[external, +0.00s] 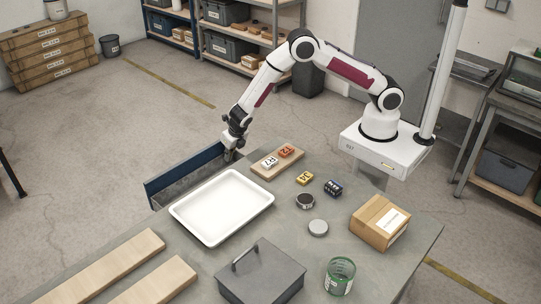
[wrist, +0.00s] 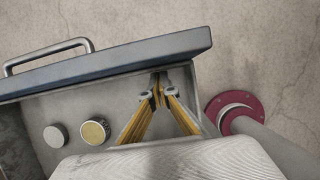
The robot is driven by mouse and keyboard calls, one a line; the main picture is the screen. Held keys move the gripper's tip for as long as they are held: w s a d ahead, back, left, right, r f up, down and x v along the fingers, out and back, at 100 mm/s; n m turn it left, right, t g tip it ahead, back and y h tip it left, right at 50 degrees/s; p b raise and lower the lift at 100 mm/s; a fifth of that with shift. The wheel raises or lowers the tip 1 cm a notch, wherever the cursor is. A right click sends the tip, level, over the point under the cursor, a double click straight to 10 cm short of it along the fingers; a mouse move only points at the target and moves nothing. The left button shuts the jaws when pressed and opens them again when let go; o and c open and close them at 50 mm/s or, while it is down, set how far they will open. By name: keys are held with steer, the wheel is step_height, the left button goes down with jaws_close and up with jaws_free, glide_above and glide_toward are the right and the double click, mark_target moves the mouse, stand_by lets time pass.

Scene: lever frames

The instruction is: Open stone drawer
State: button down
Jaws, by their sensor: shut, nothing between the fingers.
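The drawer stands pulled out from the far left side of the table. Its blue front (external: 182,173) and grey inside show in the external view. In the wrist view, the blue front (wrist: 110,62) carries a grey bar handle (wrist: 47,54) on its outer side. My gripper (external: 230,154) is at the right end of the drawer front in the external view. In the wrist view, my gripper (wrist: 159,90) is shut and empty, its fingertips over the drawer near the inner side of the front, away from the handle. I cannot tell whether they touch it.
A grey round piece (wrist: 56,136) and a tan-topped knob (wrist: 95,130) lie in the drawer. On the table are a white tray (external: 222,207), a board with labelled blocks (external: 262,172), a cardboard box (external: 380,222) and a grey lidded box (external: 262,272). Floor beyond the drawer is clear.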

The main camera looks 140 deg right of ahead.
steer(key=shift+r, duration=0.1)
steer(key=v, duration=1)
stand_by(0.3)
stand_by(0.6)
steer(key=s+a+r+m+t, duration=0.25)
steer(key=a+r+m, duration=0.65)
steer(key=a+r, duration=1.2)
steer(key=s+a+r+m+t+y, duration=0.1)
steer(key=s+a+m, duration=0.3)
steer(key=s+a, duration=0.5)
steer(key=s+a+r+m+t+y, duration=0.2)
steer(key=s+a+r+m+y, duration=0.1)
steer(key=s+a, duration=0.5)
steer(key=a+r+m, duration=0.1)
steer(key=a+m, duration=0.1)
steer(key=a, duration=0.1)
steer(key=shift+s+a+r, duration=0.3)
steer(key=shift+s, duration=0.1)
